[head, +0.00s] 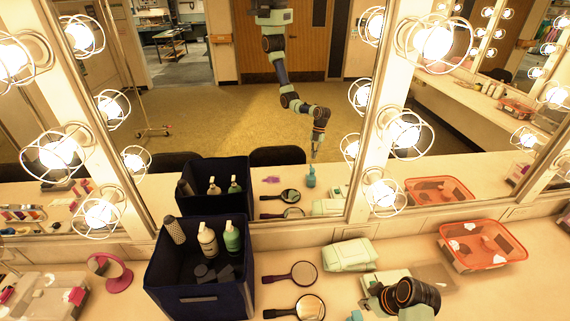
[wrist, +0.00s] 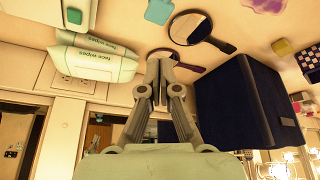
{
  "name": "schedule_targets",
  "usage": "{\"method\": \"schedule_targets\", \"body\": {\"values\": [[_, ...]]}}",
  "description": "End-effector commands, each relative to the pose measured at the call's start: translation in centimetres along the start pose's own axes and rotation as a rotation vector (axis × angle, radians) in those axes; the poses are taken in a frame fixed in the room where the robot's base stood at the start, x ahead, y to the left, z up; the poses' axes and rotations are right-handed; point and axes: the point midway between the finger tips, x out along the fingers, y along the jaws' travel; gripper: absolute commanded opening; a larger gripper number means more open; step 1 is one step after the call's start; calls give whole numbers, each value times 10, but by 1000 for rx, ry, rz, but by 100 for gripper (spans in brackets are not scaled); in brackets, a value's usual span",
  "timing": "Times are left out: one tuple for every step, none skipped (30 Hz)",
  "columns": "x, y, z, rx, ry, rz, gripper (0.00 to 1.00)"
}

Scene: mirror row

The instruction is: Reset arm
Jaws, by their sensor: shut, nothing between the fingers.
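My gripper (wrist: 160,58) shows in the wrist view with its two fingers together and nothing held between them. It is above the counter, apart from the objects there. In the head view, a dark joint of my arm shows at the bottom right; the fingertips are not clear there. My arm also appears reflected in the big mirror, reaching down with the gripper end low. Two hand mirrors lie on the counter, the upper one (head: 303,273) and the lower one (head: 308,307). In the wrist view, one mirror (wrist: 190,27) is clear and another is partly behind my fingers.
A dark blue bin (head: 202,300) holding several bottles stands left of the hand mirrors. A face wipes pack (head: 350,254) and an orange basket (head: 482,262) are to the right. A pink round mirror (head: 110,270) stands at left. Bulbs in wire cages line the mirror frames.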

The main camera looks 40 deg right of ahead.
Motion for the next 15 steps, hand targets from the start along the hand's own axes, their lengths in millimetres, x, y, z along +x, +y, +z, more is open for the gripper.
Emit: {"method": "schedule_targets", "body": {"values": [[0,0,0,0,0,0,0],[0,0,0,0,0,0,0],[0,0,0,0,0,0,0],[0,0,0,0,0,0,0],[0,-2,-4,-3,2,3,0],[-1,-8,-12,-10,7,11,0],[-2,-16,-21,-18,13,21,0],[-3,-26,-33,-27,22,33,0],[-7,-43,-53,-40,40,54,0],[-11,-58,-68,-49,57,71,0],[-16,-77,-86,-59,81,88,0],[-24,-105,-108,-70,117,110,0],[-32,-127,-123,-75,149,124,0],[-41,-149,-137,-79,183,136,0],[-54,-178,-153,-82,231,147,0]]}}
